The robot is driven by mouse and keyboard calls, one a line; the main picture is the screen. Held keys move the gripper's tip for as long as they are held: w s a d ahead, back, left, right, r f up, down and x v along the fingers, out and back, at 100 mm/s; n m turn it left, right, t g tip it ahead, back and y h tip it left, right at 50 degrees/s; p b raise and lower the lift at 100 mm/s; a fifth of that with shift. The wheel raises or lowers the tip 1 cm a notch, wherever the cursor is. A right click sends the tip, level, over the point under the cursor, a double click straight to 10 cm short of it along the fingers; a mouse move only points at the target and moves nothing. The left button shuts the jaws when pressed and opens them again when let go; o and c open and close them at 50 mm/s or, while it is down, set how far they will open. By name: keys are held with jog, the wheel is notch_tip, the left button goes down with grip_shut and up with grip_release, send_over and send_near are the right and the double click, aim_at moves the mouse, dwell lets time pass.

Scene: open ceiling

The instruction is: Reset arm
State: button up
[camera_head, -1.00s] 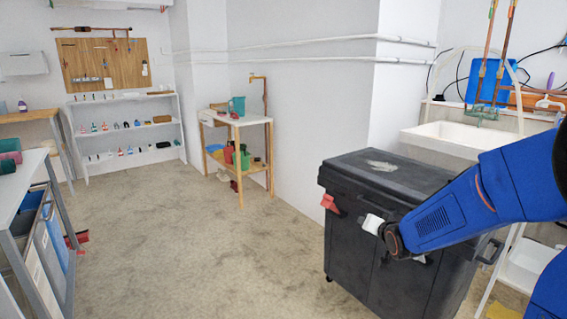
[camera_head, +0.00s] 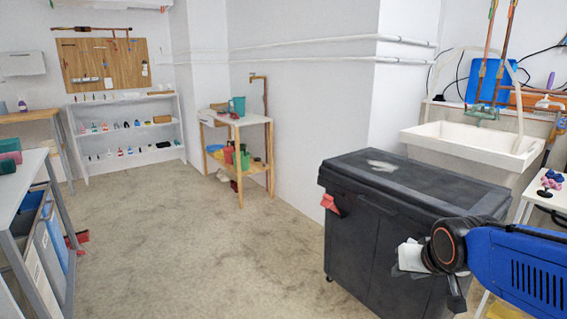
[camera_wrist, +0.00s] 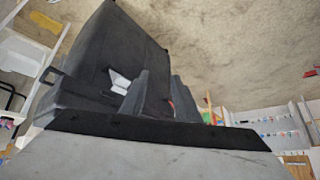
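My arm (camera_head: 510,262) reaches in from the right edge in the head view, blue with a dark wrist joint. My gripper is mostly hidden behind the wrist there; a dark part hangs below the joint in front of the black bin. In the wrist view my gripper (camera_wrist: 159,98) shows two dark grey fingers with a gap between them and nothing held. The black lidded bin (camera_head: 350,225) stands beyond the wrist and fills the upper left of the wrist view. Whether my gripper touches it cannot be told.
A white sink (camera_head: 465,142) stands behind the bin. A white side table (camera_head: 555,200) with small items is at the right. A metal-framed table (camera_head: 30,190) is at the left, shelves (camera_head: 125,110) at the back. The concrete floor between is clear.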

jog(key=s+n+g, duration=0.1)
jog(key=s+g, duration=0.1)
jog(key=s, duration=1.3)
jog(key=shift+a+f+n+g, duration=0.25)
jog(key=shift+a+n+g, duration=0.05)
jog(key=shift+a+n, duration=0.1)
